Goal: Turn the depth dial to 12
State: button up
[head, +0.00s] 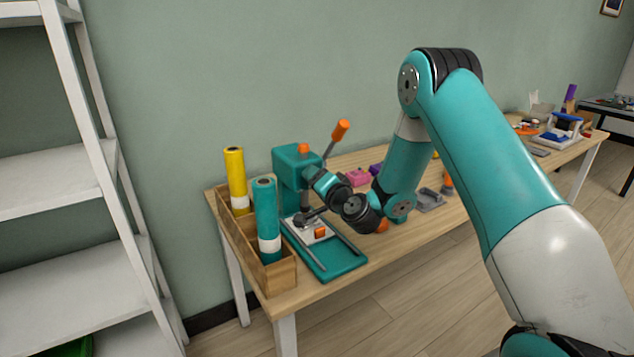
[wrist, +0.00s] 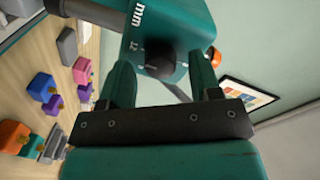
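The depth dial (wrist: 162,62) is a round dark knob on the face of a teal press (head: 290,165). The press also fills the top of the wrist view (wrist: 183,22). Printed "mm" and "12" marks (wrist: 136,45) show on its face beside the knob. A small light mark shows at the knob's left side; I cannot tell the exact setting. My gripper (wrist: 163,62) is open, its two teal fingers on either side of the knob with gaps showing. In the head view my gripper (head: 314,174) is up against the press head, which hides the dial there.
A wooden box (head: 278,277) with yellow and teal rolls stands left of the press. An orange-tipped lever (head: 340,130) rises behind the press head. Pink and purple blocks (head: 357,177) lie further right on the wooden table. White shelves (head: 60,180) stand at the left.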

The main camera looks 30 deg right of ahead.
jog(key=s+d+b, duration=0.1)
jog(key=s+b, duration=1.6)
jog(key=b, duration=0.7)
jog(key=shift+s+r, duration=0.2)
jog(key=shift+r, duration=0.2)
